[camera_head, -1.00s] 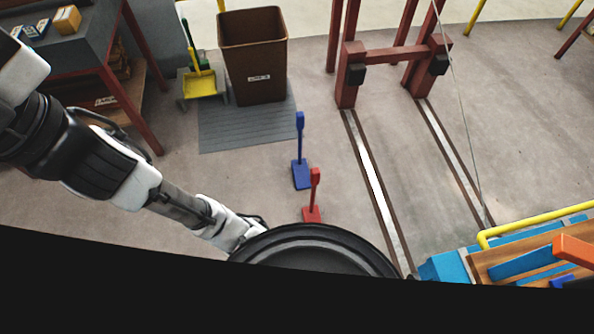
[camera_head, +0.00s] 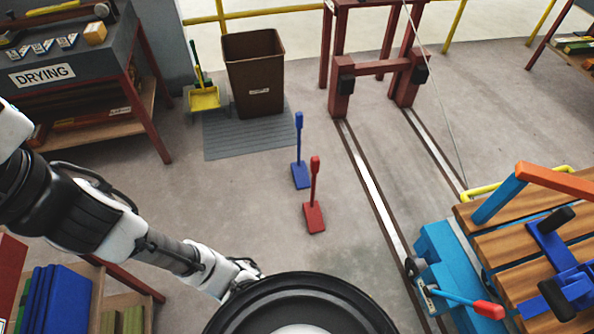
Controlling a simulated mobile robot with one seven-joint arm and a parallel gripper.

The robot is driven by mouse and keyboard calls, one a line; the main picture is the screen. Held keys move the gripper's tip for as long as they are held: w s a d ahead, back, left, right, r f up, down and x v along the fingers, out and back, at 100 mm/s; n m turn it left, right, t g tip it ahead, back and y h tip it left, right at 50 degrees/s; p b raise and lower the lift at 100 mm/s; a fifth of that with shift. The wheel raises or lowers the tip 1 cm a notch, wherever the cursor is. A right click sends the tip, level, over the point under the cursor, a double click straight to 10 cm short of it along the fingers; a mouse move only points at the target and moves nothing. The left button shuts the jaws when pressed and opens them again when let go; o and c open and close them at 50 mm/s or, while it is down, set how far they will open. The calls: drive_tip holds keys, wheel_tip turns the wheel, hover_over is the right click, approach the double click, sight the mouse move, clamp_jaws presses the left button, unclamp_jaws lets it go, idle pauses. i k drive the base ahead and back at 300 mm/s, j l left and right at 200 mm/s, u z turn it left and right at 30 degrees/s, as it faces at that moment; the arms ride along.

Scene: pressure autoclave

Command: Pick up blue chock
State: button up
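The blue chock (camera_head: 300,174) stands on the concrete floor near the middle of the view, with an upright blue handle ending in a thicker grip. A red chock (camera_head: 314,216) of similar shape stands just in front of it, slightly right. My arm reaches in from the left, and my gripper (camera_head: 246,272) is low in the view, left of and nearer than both chocks. It is apart from them. Its fingers are small and partly hidden behind the round black part of my body, so its opening is unclear.
Two rails (camera_head: 362,178) run right of the chocks to a red frame (camera_head: 378,68). A blue cart with wooden slats (camera_head: 500,245) is at lower right. A brown bin (camera_head: 254,75) stands on a grey mat behind. A drying bench (camera_head: 75,85) is left. Floor around the chocks is clear.

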sight(299, 169)
drive_tip(key=k, duration=0.25)
drive_tip(key=i+j+z, duration=0.35)
drive_tip(key=i+j, duration=0.2)
drive_tip(key=i, duration=0.2)
drive_tip(key=i+j+z, duration=0.3)
drive_tip(key=i+j, duration=0.4)
drive_tip(key=i+j+z, duration=0.35)
drive_tip(key=i+j, duration=0.25)
drive_tip(key=j, duration=0.3)
